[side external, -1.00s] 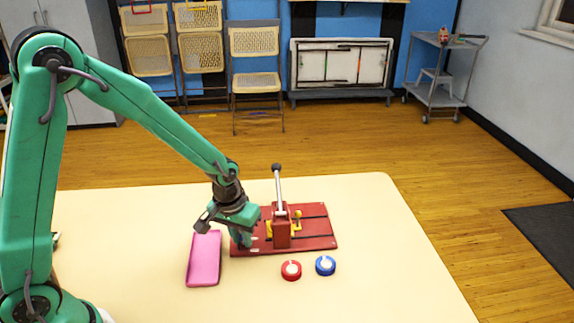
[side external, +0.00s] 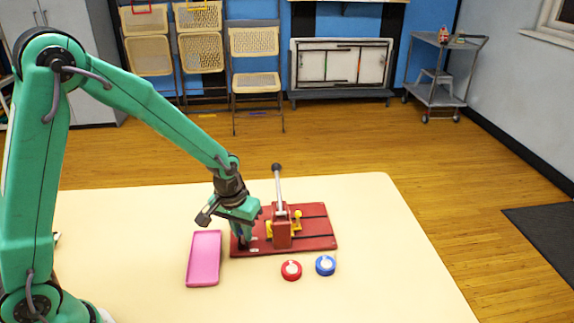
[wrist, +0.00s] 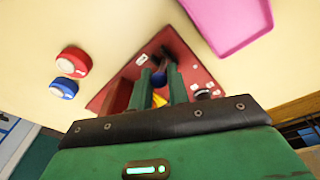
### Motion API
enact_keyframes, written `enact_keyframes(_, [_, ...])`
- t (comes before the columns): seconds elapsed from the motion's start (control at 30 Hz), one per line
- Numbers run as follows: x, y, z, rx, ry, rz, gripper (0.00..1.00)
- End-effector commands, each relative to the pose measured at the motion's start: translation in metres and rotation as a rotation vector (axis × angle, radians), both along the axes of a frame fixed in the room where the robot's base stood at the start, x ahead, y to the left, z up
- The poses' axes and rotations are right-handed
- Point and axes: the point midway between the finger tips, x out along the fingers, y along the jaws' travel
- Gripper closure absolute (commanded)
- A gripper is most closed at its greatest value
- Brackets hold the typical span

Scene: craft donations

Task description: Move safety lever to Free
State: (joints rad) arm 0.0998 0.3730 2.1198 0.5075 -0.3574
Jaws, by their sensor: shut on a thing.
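A red press on a dark red baseplate (side external: 318,236) stands on the table, with a tall upright lever (side external: 279,190) tipped by a dark knob, a red block and yellow parts (side external: 297,222). My gripper (side external: 245,242) is low over the baseplate's left end, left of the red block. In the wrist view my gripper (wrist: 161,72) is shut on a small dark blue knob (wrist: 158,79), which appears to be the safety lever. The fingers hide most of it. White labels (wrist: 142,60) lie on the baseplate nearby; their text is too small to read.
A pink tray (side external: 204,259) lies just left of the baseplate. A red button (side external: 291,270) and a blue button (side external: 325,265) sit in front of it. The table's right side is clear. Folding chairs and a cart (side external: 440,75) stand far behind.

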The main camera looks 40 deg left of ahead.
Motion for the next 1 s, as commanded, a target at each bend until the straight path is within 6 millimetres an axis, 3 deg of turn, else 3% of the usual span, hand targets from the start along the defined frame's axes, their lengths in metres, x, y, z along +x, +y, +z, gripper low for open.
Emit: enact_keyframes(1.0, [0.011, 0.016, -0.002, 0.006, 0.007, 0.007, 0.96])
